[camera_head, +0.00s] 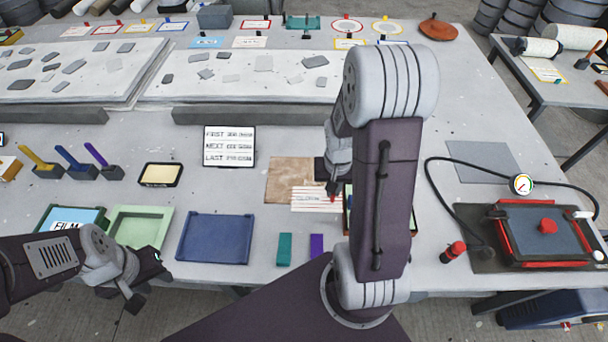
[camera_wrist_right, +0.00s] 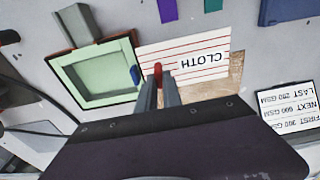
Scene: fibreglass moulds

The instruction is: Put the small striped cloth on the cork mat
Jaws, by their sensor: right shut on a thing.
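The small striped cloth (camera_head: 308,201) is white with red stripes and has a red knob. In the right wrist view the cloth (camera_wrist_right: 205,60) shows the word CLOTH. My right gripper (camera_head: 334,187) is shut on the red knob; its fingers (camera_wrist_right: 159,82) show in the wrist view. The brown cork mat (camera_head: 287,172) lies behind the cloth, which covers its front right part in the head view. Part of the mat (camera_wrist_right: 236,72) shows past the cloth in the wrist view. I cannot tell whether the cloth touches it. My left gripper (camera_head: 147,280) is open and empty at the front edge.
A green tray (camera_head: 140,228) and a blue tray (camera_head: 214,238) stand at the front left. A sign (camera_head: 229,146) stands behind them. A green framed tray (camera_wrist_right: 105,75) is beside the cloth. A red-framed device (camera_head: 545,240) with a hose is at right. Teal (camera_head: 284,249) and purple blocks lie in front.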

